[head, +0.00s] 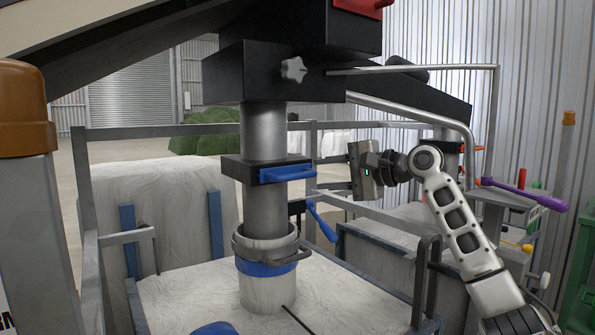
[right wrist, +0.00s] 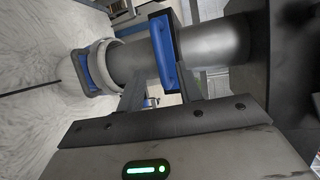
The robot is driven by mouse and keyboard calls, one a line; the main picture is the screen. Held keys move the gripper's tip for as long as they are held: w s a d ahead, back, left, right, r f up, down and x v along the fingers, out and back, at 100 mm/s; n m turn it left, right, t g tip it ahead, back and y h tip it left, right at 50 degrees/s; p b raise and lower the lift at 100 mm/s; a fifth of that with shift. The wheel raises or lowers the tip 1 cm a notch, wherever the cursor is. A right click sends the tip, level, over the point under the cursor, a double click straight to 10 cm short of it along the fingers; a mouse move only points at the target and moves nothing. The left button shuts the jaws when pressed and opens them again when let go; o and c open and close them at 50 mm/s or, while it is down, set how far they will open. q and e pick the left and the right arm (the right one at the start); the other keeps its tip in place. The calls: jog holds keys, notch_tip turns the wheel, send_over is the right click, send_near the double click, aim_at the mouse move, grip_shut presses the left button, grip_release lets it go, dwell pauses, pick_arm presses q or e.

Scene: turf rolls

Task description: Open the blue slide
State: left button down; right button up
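The blue slide is a black block with a blue handle (head: 288,173) on the grey vertical pipe (head: 264,130). The handle also shows in the right wrist view (right wrist: 164,55), ahead of my right gripper. My right gripper (head: 325,194) is to the right of the handle, its fingers pointing left towards the pipe. In the right wrist view its two fingers (right wrist: 162,84) stand apart with nothing gripped between them, and the handle lies beyond the gap. I see no clear contact with it. My left gripper is not in view.
A blue lever (head: 321,222) hangs below the handle, close to my right gripper. A pale bag (head: 266,286) with a blue band hangs under the pipe. Grey frame rails (head: 390,122) surround the area. A purple handle (head: 525,193) is at the right.

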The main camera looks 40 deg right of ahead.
aim_at(301, 176)
jog(key=p+x, duration=0.1)
jog(key=x, duration=0.5)
jog(key=shift+w, duration=0.1)
jog(key=shift+w+a+f, duration=0.1)
jog(key=shift+w, duration=0.25)
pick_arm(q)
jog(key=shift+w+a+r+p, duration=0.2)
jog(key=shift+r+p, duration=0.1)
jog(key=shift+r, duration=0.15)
pick_arm(e)
jog(key=shift+w+a+f, duration=0.1)
jog(key=shift+w, duration=0.2)
